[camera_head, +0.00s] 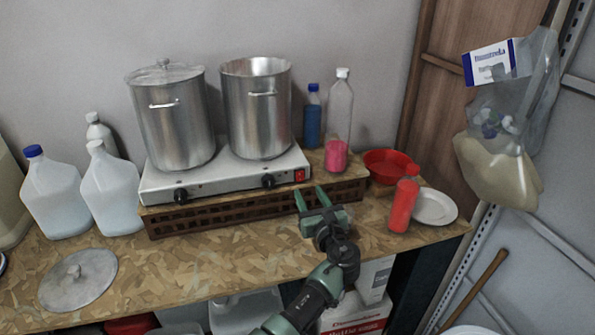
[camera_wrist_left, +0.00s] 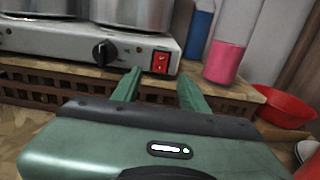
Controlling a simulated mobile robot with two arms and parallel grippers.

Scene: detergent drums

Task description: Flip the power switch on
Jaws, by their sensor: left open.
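The red power switch (camera_head: 299,175) sits at the right end of the front panel of a white two-burner hot plate (camera_head: 225,180). It also shows in the left wrist view (camera_wrist_left: 160,62), just beyond the fingers. My left gripper (camera_head: 313,198) is open and empty, in front of and a little below the switch. In the left wrist view its two green fingers (camera_wrist_left: 160,88) point toward the panel, with the switch above the space between them. I cannot tell whether a finger touches the panel. My right gripper is not in view.
Two steel pots (camera_head: 256,108) stand on the hot plate, which rests on a wooden crate (camera_head: 190,216). A bottle with pink liquid (camera_head: 338,120), a red bowl (camera_head: 385,160), a red bottle (camera_head: 402,204) and a white plate (camera_head: 436,207) are at right. The bench front is mostly clear.

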